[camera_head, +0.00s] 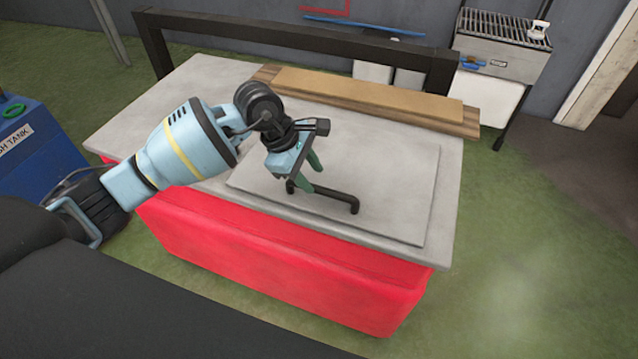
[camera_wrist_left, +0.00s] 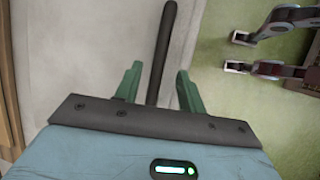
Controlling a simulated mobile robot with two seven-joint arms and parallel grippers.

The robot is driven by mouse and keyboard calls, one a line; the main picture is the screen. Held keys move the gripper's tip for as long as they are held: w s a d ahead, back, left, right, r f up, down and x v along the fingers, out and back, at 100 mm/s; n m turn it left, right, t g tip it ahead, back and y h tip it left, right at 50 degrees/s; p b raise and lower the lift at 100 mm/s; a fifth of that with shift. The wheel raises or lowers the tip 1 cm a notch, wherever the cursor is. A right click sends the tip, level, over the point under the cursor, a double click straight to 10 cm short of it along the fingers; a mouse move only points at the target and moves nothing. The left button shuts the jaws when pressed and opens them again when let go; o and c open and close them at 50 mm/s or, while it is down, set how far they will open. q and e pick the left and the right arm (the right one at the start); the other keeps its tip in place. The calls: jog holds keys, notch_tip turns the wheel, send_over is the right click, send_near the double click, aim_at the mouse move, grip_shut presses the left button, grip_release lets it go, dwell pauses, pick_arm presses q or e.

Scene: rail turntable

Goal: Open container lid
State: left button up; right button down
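The container is a large red box (camera_head: 270,260) with a light grey top. A flat grey lid panel (camera_head: 395,205) lies flush on that top and looks closed. A black bar handle (camera_head: 335,194) stands up from the lid; it also shows in the left wrist view (camera_wrist_left: 165,45). My left gripper (camera_head: 307,174) is open at the handle. In the left wrist view its two green fingers (camera_wrist_left: 159,78) stand on either side of the bar, with a gap on both sides. My right gripper does not show clearly in either view.
Wooden boards (camera_head: 365,98) lie along the back edge, before a dark frame (camera_head: 300,37). A grill-like stand (camera_head: 500,45) is behind right, a blue tank (camera_head: 35,150) at left. Jaw-like metal parts (camera_wrist_left: 290,70) I cannot identify show over green floor. Floor at right is clear.

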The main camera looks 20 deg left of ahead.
aim_at(321, 189)
pick_arm(q)
jog(key=shift+x, duration=2.25)
grip_shut()
